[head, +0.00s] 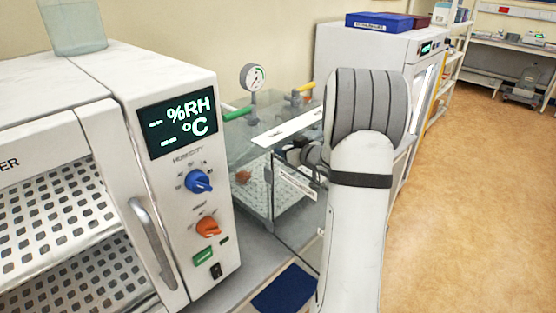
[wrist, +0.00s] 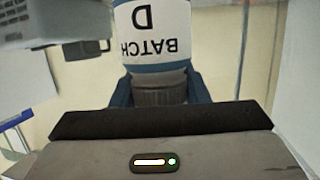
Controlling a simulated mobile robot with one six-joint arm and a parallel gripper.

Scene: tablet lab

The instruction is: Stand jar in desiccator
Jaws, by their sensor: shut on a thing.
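The desiccator (head: 290,127) is a clear-walled cabinet with a gauge on top and a perforated shelf (head: 275,212) inside, in the middle of the head view. My gripper (wrist: 158,88) is shut on a jar (wrist: 155,45) with a white label reading "BATCH D", upside down in the wrist view. In the head view my arm hides most of the gripper, which shows dark at the desiccator's front. The jar cannot be made out there. I cannot tell how far the gripper reaches inside.
A white oven-like cabinet (head: 193,145) with a humidity display stands at the left. Another white cabinet (head: 370,48) carrying a blue box (head: 379,21) stands behind. A dark blue mat (head: 285,290) lies in front of the desiccator. The floor at the right (head: 470,190) is clear.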

